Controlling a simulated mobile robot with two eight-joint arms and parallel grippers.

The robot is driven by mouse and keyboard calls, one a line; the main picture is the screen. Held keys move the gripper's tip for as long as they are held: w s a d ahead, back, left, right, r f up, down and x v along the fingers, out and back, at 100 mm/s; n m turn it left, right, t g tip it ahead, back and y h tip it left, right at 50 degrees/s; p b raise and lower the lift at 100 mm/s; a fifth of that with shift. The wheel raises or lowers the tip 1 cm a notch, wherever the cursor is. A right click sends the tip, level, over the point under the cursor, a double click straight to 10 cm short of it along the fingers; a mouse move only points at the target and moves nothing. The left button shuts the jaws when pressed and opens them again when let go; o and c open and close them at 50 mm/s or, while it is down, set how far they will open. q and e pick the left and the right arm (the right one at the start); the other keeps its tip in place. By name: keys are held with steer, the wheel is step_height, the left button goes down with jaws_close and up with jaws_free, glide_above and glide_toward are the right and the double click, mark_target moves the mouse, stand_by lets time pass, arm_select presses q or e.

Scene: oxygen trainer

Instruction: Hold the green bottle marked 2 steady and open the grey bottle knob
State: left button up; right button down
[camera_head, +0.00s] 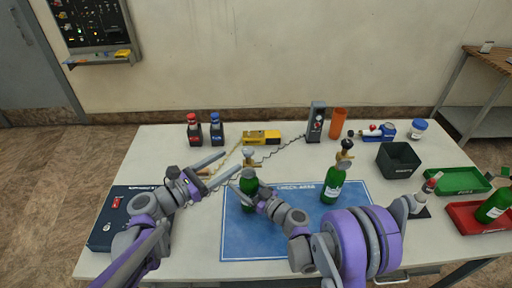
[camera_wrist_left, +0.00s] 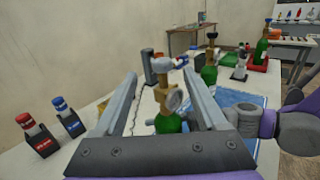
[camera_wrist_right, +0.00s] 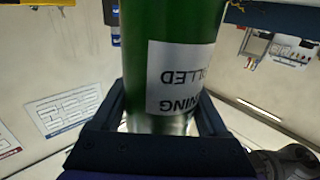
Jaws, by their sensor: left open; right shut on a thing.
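A green bottle (camera_head: 248,186) with a brass valve stands upright at the left end of the blue check-area mat (camera_head: 290,240). My right gripper (camera_wrist_right: 163,112) is shut around its green body; a white label shows upside down in the right wrist view, and I see no number 2. My left gripper (camera_head: 231,163) is open, its fingers pointing toward the valve from the left. In the left wrist view the brass valve (camera_wrist_left: 165,98) with its round gauge and greyish knob (camera_wrist_left: 178,61) appears between the open fingers; I cannot tell whether they touch it.
Another green bottle (camera_head: 331,187) stands on the mat to the right. A black bin (camera_head: 398,161), a green tray (camera_head: 458,181) and a red tray (camera_head: 475,222) are at the right. Red-capped and blue-capped bottles (camera_head: 216,131) and a yellow device (camera_head: 262,136) stand behind.

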mark_target(253, 149)
arm_select(q)
steer(key=shift+m+g, duration=0.3)
steer(key=shift+g, duration=0.2)
steer(key=x, duration=1.1)
steer(key=shift+w+d+f, duration=0.1)
steer(key=shift+f, duration=0.05)
jaws_close()
